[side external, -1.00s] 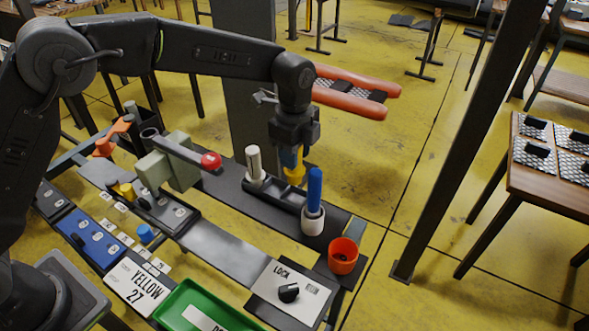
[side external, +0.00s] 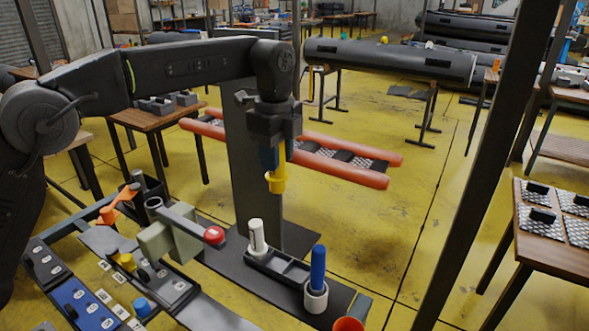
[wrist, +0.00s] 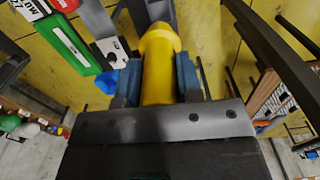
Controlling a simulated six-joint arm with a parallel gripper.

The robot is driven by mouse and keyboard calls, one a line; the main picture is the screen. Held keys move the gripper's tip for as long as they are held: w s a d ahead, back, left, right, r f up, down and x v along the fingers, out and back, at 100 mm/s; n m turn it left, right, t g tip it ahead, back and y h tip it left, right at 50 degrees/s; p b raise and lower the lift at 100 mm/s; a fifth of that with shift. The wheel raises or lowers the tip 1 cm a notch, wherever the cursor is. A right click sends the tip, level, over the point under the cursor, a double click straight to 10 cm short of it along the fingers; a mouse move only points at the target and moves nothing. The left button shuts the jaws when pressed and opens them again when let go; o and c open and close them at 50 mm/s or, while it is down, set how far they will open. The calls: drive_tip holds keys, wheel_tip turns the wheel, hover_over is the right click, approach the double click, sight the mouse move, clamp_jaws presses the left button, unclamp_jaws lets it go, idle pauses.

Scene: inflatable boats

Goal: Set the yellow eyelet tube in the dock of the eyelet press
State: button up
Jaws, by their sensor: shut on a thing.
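My gripper (side external: 269,158) is shut on the yellow eyelet tube (side external: 277,181), which hangs upright, wider end down, in the air above the black rack (side external: 277,268). In the wrist view the yellow tube (wrist: 157,68) lies between the two blue-grey fingers of my gripper (wrist: 158,85). The eyelet press appears to be the grey-green block (side external: 169,242) with a red-knobbed lever (side external: 214,235), left of and below the tube. I cannot clearly make out its dock.
A white tube (side external: 257,235) stands at the rack's left end and a blue tube (side external: 318,266) in a white collar at its right. An orange cup (side external: 349,324) is at the lower edge. A dark upright post (side external: 255,190) rises behind my gripper.

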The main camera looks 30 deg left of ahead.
drive_tip(key=s+a, duration=0.3)
drive_tip(key=a, duration=0.8)
drive_tip(key=s+a, duration=0.3)
drive_tip(key=a, duration=0.9)
drive_tip(key=s+a, duration=0.3)
drive_tip(key=a, duration=0.8)
drive_tip(key=shift+w+d+f, duration=0.1)
drive_tip(key=shift+f, duration=2.05)
drive_tip(key=shift+w+d+f, duration=0.1)
drive_tip(key=shift+w+f, duration=0.05)
drive_tip(key=shift+f, duration=2)
drive_tip(key=shift+w+d+f, duration=0.1)
drive_tip(key=shift+f, duration=2.05)
drive_tip(key=shift+f, duration=0.55)
drive_tip(key=o, duration=1.5)
drive_tip(key=shift+o, duration=0.2)
